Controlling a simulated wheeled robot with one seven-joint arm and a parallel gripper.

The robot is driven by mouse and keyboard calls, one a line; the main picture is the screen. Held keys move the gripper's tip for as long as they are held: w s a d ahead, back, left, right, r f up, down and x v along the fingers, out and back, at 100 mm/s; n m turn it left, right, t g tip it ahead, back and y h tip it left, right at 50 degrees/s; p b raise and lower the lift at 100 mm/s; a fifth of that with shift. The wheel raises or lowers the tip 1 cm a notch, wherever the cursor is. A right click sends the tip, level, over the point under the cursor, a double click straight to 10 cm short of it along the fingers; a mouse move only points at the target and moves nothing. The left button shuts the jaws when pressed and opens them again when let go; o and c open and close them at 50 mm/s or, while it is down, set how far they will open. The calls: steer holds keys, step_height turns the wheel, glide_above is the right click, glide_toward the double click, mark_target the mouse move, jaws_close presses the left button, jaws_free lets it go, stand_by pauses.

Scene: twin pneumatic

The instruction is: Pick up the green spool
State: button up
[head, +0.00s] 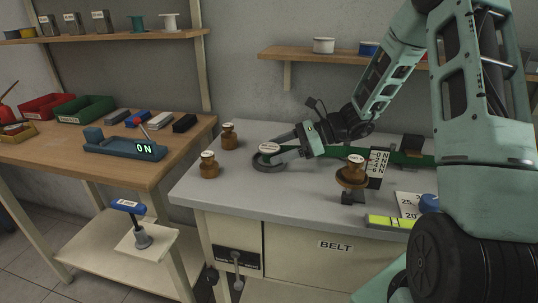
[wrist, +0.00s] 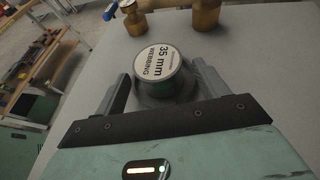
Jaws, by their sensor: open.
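A small green spool (head: 136,24) stands on the upper left wall shelf in the head view, far from my gripper. My gripper (head: 277,149) is low over the grey bench, open, with its fingers on either side of a dark round reel (head: 268,164). The reel's white top label reads "35 mm WEBBING" in the wrist view (wrist: 158,62). In the wrist view my gripper (wrist: 163,80) has one finger left and one right of the reel. I cannot tell whether either finger touches it.
A white spool (head: 169,23) stands right of the green spool on the shelf (head: 110,38). Brass weights (head: 209,165) (head: 229,136) stand left of the reel on the bench (head: 240,187). A brown pedestal piece (head: 354,172) stands to its right. A green strip (head: 412,159) lies behind.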

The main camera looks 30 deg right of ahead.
steer(key=shift+x, duration=0.8)
steer(key=c, duration=1.1)
steer(key=shift+r, duration=0.1)
